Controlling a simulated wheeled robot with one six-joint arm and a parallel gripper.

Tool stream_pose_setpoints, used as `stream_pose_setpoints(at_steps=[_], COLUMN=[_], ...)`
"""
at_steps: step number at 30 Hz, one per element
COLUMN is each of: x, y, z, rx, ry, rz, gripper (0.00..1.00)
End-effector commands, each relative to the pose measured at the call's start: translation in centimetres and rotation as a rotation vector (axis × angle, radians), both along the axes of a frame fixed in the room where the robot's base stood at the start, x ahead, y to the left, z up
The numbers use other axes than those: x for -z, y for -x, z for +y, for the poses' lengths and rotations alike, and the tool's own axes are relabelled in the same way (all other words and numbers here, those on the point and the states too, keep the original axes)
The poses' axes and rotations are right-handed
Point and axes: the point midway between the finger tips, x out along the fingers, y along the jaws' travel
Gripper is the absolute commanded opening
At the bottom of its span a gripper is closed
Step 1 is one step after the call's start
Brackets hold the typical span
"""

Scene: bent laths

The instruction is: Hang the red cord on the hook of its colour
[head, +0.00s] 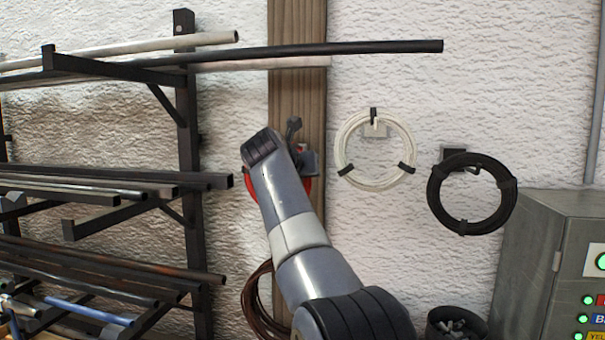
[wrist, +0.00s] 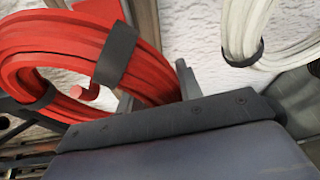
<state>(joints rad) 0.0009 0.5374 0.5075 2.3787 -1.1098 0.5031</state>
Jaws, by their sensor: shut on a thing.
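The red cord (wrist: 60,52) is a thick coil bound with dark bands, large in the wrist view. My gripper (wrist: 158,97) is shut on the near part of the coil. A short red peg end (wrist: 88,93), seemingly the red hook, shows within the coil's opening. I cannot tell whether the coil rests on it. In the head view, parts of the red cord (head: 249,182) show on both sides of my arm, in front of the wooden post (head: 297,60). My gripper (head: 302,155) is mostly hidden there, and the red hook is not clear.
A white cord (head: 341,146) and a black cord (head: 437,200) hang on hooks to the right. A brown coil (head: 250,305) hangs low behind my arm. A rack with pipes (head: 187,110) stands left, a grey cabinet (head: 525,265) right. A bin (head: 455,325) is below.

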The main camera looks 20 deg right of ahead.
Motion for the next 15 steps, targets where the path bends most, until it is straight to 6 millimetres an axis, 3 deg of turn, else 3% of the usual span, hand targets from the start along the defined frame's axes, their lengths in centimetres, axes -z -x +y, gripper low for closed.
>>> stream_pose_setpoints(at_steps=[6,15], x=[-0.2,1.2], y=[-1.0,-1.7], z=[-0.7,-1.2], rx=[0.000,0.000], ry=[0.001,0.001], rz=[-0.004,-0.004], gripper=[0.00,0.00])
